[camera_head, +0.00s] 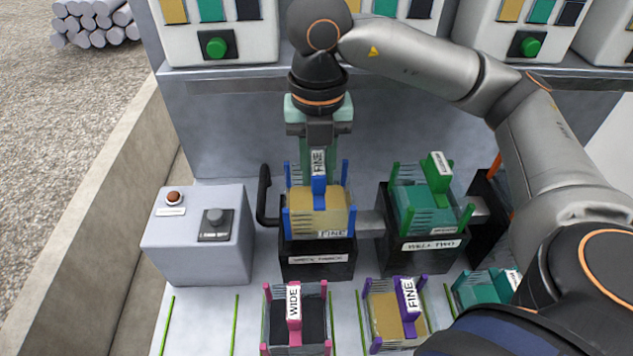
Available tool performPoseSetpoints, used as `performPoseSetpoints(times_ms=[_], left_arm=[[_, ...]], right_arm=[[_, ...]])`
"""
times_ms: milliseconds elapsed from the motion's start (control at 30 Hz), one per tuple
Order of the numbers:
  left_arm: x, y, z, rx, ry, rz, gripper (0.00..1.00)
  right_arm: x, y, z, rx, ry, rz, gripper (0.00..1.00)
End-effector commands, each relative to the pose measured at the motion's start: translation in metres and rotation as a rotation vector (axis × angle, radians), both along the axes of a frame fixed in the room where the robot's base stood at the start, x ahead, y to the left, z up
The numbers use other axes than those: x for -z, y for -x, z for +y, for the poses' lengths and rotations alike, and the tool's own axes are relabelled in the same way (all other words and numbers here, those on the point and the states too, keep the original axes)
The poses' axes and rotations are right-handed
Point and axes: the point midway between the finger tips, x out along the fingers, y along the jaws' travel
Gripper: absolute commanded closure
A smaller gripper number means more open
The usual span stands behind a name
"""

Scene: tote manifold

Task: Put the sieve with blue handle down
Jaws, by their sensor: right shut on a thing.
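The sieve with blue handle (320,212) has a tan mesh body, blue corner posts and a "FINE" label. My right gripper (318,150) points down from above and is shut on its upright blue handle. The sieve is upright at the black labelled well (317,268) on the left. Its lower edge meets the well's top in the picture; I cannot tell whether it rests there or hangs slightly above. My left gripper is not in view.
A green-handled sieve (422,208) sits in the black well (420,250) to the right. Pink-handled (294,318) and purple-handled (408,298) sieves stand in front, with a teal one (485,289) partly hidden. A grey button box (199,238) and black crank (264,196) are left.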

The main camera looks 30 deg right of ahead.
Motion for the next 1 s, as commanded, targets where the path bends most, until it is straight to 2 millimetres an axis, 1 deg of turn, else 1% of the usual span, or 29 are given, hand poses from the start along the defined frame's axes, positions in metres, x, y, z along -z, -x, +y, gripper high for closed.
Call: performPoseSetpoints(times_ms=[33,200,267,467,600,633,800,900,1000], left_arm=[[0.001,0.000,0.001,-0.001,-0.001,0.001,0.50],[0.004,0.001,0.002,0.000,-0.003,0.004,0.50],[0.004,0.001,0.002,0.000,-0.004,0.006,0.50],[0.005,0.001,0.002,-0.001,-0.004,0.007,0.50],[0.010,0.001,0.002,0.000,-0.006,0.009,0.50],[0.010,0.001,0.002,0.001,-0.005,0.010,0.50],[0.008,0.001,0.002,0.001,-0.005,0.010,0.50],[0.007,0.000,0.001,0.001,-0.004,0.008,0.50],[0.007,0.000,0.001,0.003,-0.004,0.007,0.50]], right_arm=[[0.006,-0.004,0.001,-0.001,0.002,0.003,1.00],[0.032,-0.003,0.000,0.001,0.001,0.003,1.00],[0.035,-0.003,0.000,0.000,0.001,0.000,1.00],[0.034,-0.003,0.000,0.000,0.001,-0.001,1.00],[0.039,-0.003,0.000,0.000,0.001,-0.001,1.00],[0.039,-0.003,0.000,0.000,0.000,0.000,0.72],[0.038,-0.003,0.000,0.000,0.001,0.001,0.53],[0.038,-0.003,0.000,0.000,0.001,0.001,0.43],[0.038,-0.003,0.000,0.000,0.001,0.001,0.43]])
